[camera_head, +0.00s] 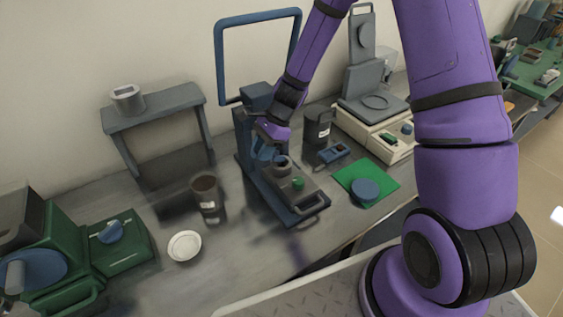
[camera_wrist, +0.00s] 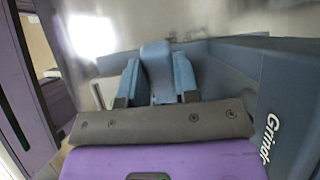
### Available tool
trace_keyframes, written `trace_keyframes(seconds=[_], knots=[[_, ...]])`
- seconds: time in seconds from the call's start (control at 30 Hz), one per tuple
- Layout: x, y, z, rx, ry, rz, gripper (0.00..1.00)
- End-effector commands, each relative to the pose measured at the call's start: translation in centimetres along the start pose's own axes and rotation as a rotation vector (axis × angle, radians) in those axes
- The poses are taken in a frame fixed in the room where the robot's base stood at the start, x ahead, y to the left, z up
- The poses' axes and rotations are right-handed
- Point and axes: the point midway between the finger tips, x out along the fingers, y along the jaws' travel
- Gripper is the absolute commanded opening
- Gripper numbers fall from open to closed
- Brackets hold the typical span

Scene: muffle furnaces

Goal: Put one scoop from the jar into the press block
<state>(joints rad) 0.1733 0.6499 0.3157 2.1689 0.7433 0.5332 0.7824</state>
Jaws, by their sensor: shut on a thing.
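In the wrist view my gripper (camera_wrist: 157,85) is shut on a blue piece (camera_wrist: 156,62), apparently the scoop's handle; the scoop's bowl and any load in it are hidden. In the head view my gripper (camera_head: 266,150) is low over the blue press (camera_head: 244,148), close above a small dark round piece with an opening (camera_head: 282,163), which looks like the press block. I cannot tell whether the scoop touches it. An open jar with brown contents and a white label (camera_head: 207,192) stands on the table to the left. A second dark labelled container (camera_head: 317,130) stands behind the press, to the right.
The press's tall blue frame handle (camera_head: 219,60) rises behind my gripper. A white dish (camera_head: 184,246) lies front left. A grey stand (camera_head: 155,111) is at the back. A balance (camera_head: 372,122) and green mat (camera_head: 382,178) are right. Green equipment (camera_head: 118,245) fills the left.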

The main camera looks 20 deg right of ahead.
Motion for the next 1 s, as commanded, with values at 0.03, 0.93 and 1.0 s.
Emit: trace_keyframes(seconds=[0.03,0.93,1.0], knots=[[-0.2,0.0,-0.2,0.004,-0.026,0.001,0.05],[-2.2,0.0,-0.9,0.0,-0.267,0.0,0.05],[-2.3,0.0,-0.9,-0.001,-0.276,0.0,0.05]])
